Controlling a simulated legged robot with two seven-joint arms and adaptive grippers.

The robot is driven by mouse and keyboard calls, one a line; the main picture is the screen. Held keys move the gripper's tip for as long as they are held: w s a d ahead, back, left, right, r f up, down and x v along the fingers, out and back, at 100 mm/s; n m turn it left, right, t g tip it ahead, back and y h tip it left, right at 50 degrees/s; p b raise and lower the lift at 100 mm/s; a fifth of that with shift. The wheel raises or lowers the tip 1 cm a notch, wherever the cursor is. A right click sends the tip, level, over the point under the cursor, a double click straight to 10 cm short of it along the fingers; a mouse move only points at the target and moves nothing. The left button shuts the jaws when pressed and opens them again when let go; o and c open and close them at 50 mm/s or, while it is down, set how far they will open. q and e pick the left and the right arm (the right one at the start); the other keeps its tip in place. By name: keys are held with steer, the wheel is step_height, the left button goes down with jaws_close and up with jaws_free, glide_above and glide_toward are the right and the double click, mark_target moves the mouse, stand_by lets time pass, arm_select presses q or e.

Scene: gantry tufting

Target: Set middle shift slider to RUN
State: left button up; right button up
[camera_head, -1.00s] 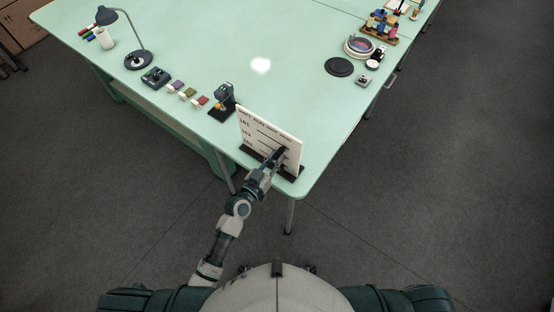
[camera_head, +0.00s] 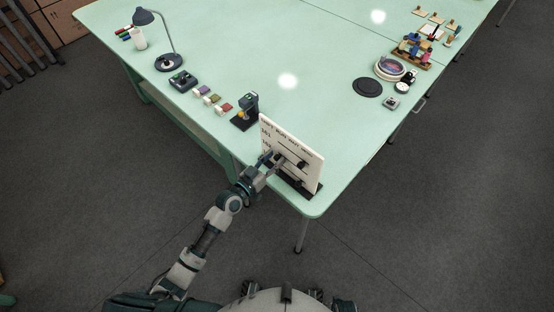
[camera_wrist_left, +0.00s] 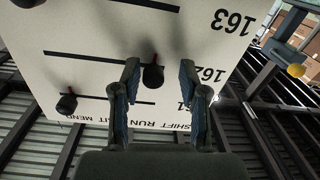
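A white upright board (camera_head: 313,157) stands in a dark base at the table's near corner. In the left wrist view the board (camera_wrist_left: 215,60) appears upside down, with rows 161, 162 and 163 and the headings SHIFT, RUN, WAIT, MEND, partly hidden. The middle slider knob (camera_wrist_left: 153,76) is at the end of its slot closer to the 162 label, seemingly in the RUN column. My left gripper (camera_wrist_left: 158,70) is open, its fingers on either side of that knob; contact cannot be told. It also shows against the board in the head view (camera_head: 270,159). My right gripper is out of view.
Another slider knob (camera_wrist_left: 67,103) is at the far end of the 161 slot. A third knob (camera_wrist_left: 27,3) shows at the top edge. A small dark stand (camera_head: 245,112) is left of the board. The table's middle is clear.

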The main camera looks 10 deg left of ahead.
arm_select(q)
steer(key=shift+a, duration=0.25)
steer(key=v, duration=1.1)
steer(key=shift+s, duration=0.35)
steer(key=shift+a, duration=0.15)
steer(key=s+a+f+n+g+y, duration=0.1)
steer(key=s+a+f+g+y, duration=0.1)
steer(key=f, duration=0.7)
steer(key=s+a+f+g+y, duration=0.1)
steer(key=s+f+g+y, duration=0.1)
steer(key=f, duration=0.6)
steer(key=s+a+f+n+g+y, duration=0.1)
steer(key=s+a+f+y, duration=0.1)
steer(key=f, duration=0.7)
steer(key=s+a+f+g+y, duration=0.2)
steer(key=s+f+g, duration=0.6)
steer(key=s+f, duration=1.1)
steer(key=s+y, duration=0.1)
steer(key=s, duration=0.3)
steer(key=shift+f+n+y, duration=0.3)
steer(key=shift+n+y, duration=0.1)
